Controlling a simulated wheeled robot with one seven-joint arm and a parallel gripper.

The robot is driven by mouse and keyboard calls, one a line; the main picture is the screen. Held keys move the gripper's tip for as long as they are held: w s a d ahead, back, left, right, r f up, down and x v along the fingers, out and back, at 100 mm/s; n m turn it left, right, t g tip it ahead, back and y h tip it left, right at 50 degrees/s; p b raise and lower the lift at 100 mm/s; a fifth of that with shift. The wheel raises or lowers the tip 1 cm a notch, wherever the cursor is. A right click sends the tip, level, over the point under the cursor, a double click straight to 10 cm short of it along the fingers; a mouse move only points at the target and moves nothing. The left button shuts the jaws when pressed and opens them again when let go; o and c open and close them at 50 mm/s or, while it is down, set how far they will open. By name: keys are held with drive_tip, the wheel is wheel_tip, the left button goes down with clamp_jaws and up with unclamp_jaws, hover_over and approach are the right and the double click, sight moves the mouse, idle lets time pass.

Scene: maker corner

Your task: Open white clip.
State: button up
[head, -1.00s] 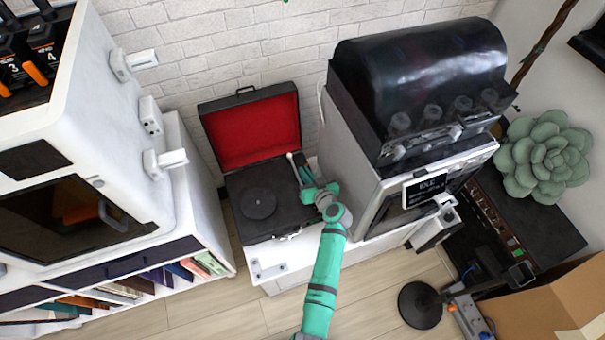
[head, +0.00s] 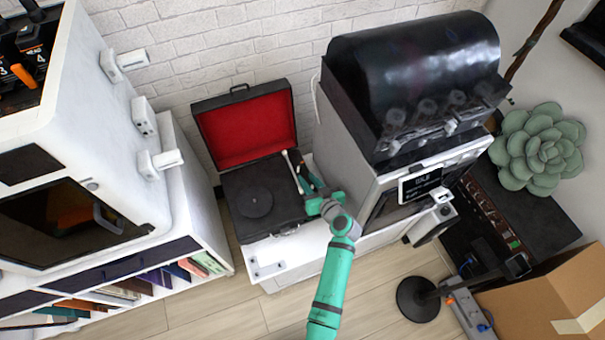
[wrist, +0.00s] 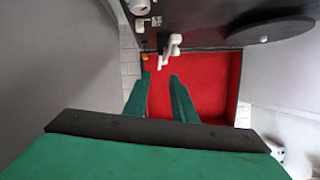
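A small white piece (wrist: 172,48), which looks like the white clip, stands out from the dark record player deck in the wrist view, just beyond my fingertips. My gripper (wrist: 162,78) is open, with a gap between its two green fingers and nothing between them. In the head view my gripper (head: 309,182) is over the right side of the open record player (head: 236,215), beside its white tonearm (head: 291,171). The clip itself is too small to make out in the head view.
The red-lined lid (head: 245,130) stands open at the back; it lies behind my fingers in the wrist view (wrist: 205,85). A tall grey-and-black machine (head: 350,150) stands close on the right. A white cabinet (head: 115,130) is on the left.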

drive_tip(key=shift+v, duration=2.05)
drive_tip(key=s+f+m+h, duration=0.25)
drive_tip(key=s+h, duration=0.25)
drive_tip(key=s, duration=1.5)
drive_tip(key=s+a+r+t, duration=0.1)
drive_tip(key=s+a+r, duration=0.2)
drive_tip(key=s+r, duration=0.5)
drive_tip(key=s+a+r+t, duration=0.1)
drive_tip(key=s+a+r, duration=0.3)
drive_tip(key=s+r, duration=0.5)
wheel_tip(320, 180, up, 2)
drive_tip(key=shift+s+r+t, duration=0.2)
drive_tip(key=shift+s+t, duration=0.15)
drive_tip(key=shift+t, duration=0.05)
